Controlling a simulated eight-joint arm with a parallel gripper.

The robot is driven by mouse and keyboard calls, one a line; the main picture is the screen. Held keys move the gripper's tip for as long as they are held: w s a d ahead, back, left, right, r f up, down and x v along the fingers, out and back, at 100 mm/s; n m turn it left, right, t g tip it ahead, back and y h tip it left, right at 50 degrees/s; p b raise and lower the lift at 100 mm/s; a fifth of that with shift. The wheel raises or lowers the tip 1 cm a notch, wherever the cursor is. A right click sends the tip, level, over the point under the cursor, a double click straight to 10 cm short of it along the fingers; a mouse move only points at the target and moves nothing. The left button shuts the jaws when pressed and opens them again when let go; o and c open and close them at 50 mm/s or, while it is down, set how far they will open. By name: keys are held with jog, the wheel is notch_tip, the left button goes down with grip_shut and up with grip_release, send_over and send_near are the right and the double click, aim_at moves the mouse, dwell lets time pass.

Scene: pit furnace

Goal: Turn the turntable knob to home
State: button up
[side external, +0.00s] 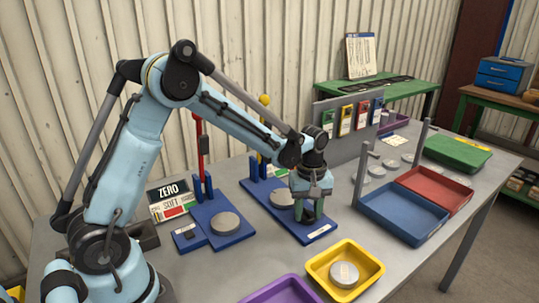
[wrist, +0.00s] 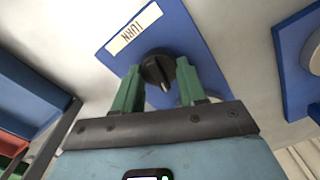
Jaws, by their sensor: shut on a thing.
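The black turntable knob (wrist: 157,70) sits on a blue base plate (wrist: 178,30) beside a pale label reading TURN. A light pointer mark shows on the knob. My gripper (wrist: 157,78) has its two green fingers on either side of the knob, shut on it. In the side view my gripper (side external: 308,214) points down at the front end of the blue base (side external: 318,233) and covers the knob. The grey turntable disc (side external: 281,199) lies on the same base, just behind my gripper and partly hidden.
A second blue base with a grey disc (side external: 226,223) and a red lever (side external: 200,150) stands to the left. A yellow tray (side external: 372,277) holding a disc is in front. Blue (side external: 405,238) and red trays (side external: 462,192) and a post (side external: 361,175) are to the right.

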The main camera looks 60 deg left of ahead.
aim_at(307, 210)
jog(key=shift+n, duration=1.1)
jog(key=o, duration=1.1)
jog(key=shift+c, duration=0.2)
notch_tip(307, 210, up, 12)
jog(key=shift+s+r, duration=0.1)
jog(key=s+d+m+t, duration=0.2)
jog(key=s+m+t, duration=0.5)
jog(key=s+m, duration=0.7)
jog(key=shift+d+m, duration=0.2)
jog(key=shift+m, duration=0.2)
